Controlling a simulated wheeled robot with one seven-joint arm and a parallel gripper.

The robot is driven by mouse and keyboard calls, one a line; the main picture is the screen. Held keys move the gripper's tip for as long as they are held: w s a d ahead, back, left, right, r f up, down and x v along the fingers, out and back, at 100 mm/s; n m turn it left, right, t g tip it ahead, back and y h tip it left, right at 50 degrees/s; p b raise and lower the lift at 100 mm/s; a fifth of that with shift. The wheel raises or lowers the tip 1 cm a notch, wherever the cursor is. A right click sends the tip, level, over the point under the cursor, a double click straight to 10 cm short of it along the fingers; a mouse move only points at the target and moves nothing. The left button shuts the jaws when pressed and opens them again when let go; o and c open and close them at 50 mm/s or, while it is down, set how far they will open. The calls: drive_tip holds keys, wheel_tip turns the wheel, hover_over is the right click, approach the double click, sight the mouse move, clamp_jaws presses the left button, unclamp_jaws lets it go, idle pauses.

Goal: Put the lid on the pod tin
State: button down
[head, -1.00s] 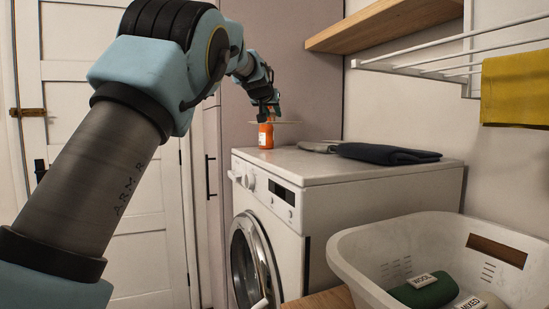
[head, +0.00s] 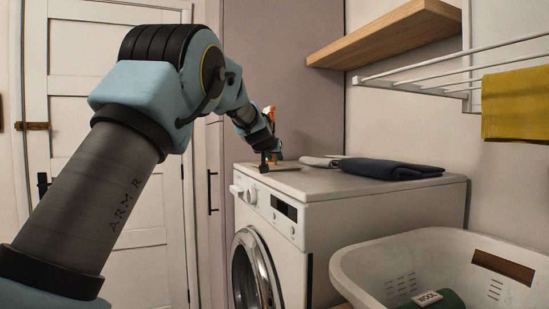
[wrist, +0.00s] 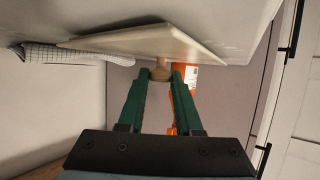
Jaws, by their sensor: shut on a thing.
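My gripper (head: 269,158) is low over the back left of the washing machine top. In the wrist view, its green fingers (wrist: 160,74) are shut on the round knob of a flat beige lid (wrist: 145,40). The lid (head: 284,166) also shows in the head view as a thin plate close to the machine top; I cannot tell whether it touches it. I cannot make out the pod tin in either view.
An orange bottle (head: 270,112) stands behind my gripper, partly hidden. A grey cloth (head: 318,161) and a folded navy towel (head: 390,168) lie to the right on the washing machine (head: 380,207). A white basket (head: 400,262) stands in front, right.

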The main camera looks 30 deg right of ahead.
drive_tip(key=shift+f, duration=0.1)
drive_tip(key=c, duration=0.6)
unclamp_jaws()
drive_tip(key=shift+f, duration=0.1)
